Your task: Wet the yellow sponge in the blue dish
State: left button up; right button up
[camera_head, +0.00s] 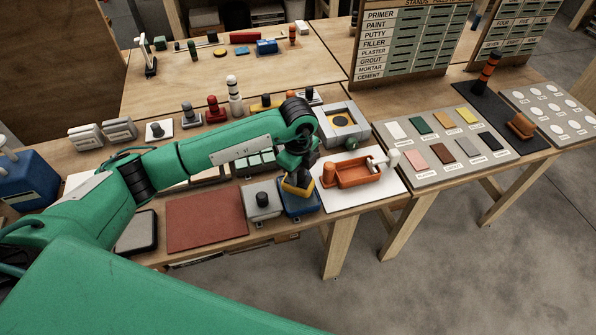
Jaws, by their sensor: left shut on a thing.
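My left gripper (298,176) reaches in from the left, pointing down near the front edge of the table. It is shut on the yellow sponge (297,188), which is partly hidden by the fingers. The sponge is at the blue dish (308,208), over or in its middle. From this angle I cannot tell whether it touches the dish's inside. The dish's rear part is hidden behind the gripper and sponge. My right gripper is out of view.
A grey block with a dark knob (262,203) stands close left of the dish, beside a reddish-brown mat (206,218). An orange tray (356,172) on a white board lies close right. A grey board with colour samples (448,140) is farther right.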

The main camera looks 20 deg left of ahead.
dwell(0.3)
pick_arm(q)
jog(key=shift+f, duration=0.15)
dwell(0.3)
jog(key=shift+f+b, duration=0.3)
jog(key=shift+b, duration=0.05)
jog(key=shift+f, duration=0.1)
dwell(1.0)
jog(key=shift+r+p, duration=2.25)
jog(key=shift+r, duration=1.35)
